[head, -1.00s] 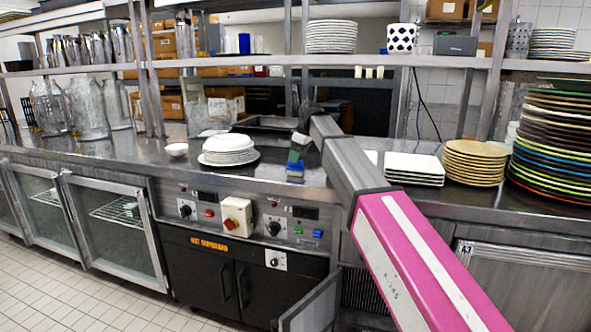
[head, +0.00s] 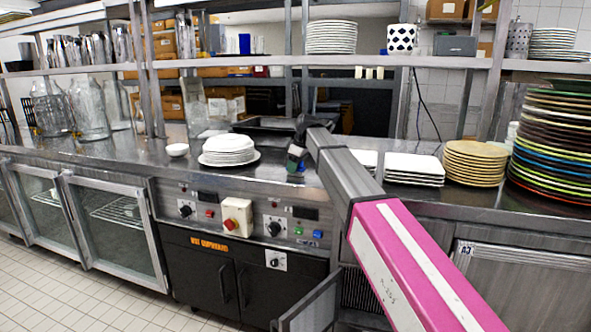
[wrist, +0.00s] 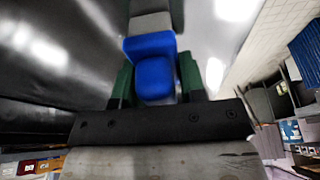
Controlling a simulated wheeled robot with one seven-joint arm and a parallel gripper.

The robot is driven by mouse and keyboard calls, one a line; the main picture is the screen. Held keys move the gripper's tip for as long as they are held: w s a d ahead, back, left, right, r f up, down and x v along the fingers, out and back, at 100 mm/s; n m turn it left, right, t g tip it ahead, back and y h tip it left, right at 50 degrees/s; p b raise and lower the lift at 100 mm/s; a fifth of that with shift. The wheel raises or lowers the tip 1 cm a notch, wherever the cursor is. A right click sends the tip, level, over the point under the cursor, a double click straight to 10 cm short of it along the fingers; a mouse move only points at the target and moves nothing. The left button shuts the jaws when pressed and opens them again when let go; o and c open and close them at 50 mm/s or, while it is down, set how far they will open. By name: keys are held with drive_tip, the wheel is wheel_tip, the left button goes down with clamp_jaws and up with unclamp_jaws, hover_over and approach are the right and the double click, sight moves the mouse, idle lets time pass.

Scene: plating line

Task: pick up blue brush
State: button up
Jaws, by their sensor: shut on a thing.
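The blue brush (wrist: 153,72) shows in the wrist view as a blue block with a grey part beyond it. It sits between the two green fingers of my gripper (wrist: 157,80), which is shut on it. In the head view my gripper (head: 297,160) is small, at the front part of the steel counter, right of a stack of white plates (head: 229,146). The brush is mostly hidden there by the gripper and distance. I cannot tell clearly how far it is above the counter.
White square plates (head: 413,167), tan plates (head: 474,160) and a tall stack of coloured plates (head: 556,145) stand to the right. A small white bowl (head: 177,149) and glass jars (head: 88,112) stand left. A dark tray (head: 270,127) lies behind. A steel shelf (head: 340,61) runs above.

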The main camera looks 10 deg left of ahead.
drive_tip(key=shift+r, duration=0.1)
drive_tip(key=shift+r, duration=0.6)
wheel_tip(320, 180, up, 3)
drive_tip(key=shift+w+f, duration=0.1)
drive_tip(key=s+a+r, duration=0.6)
drive_tip(key=s+a, duration=0.1)
drive_tip(key=s, duration=0.2)
drive_tip(key=shift+s+r, duration=0.25)
drive_tip(key=shift+r, duration=0.15)
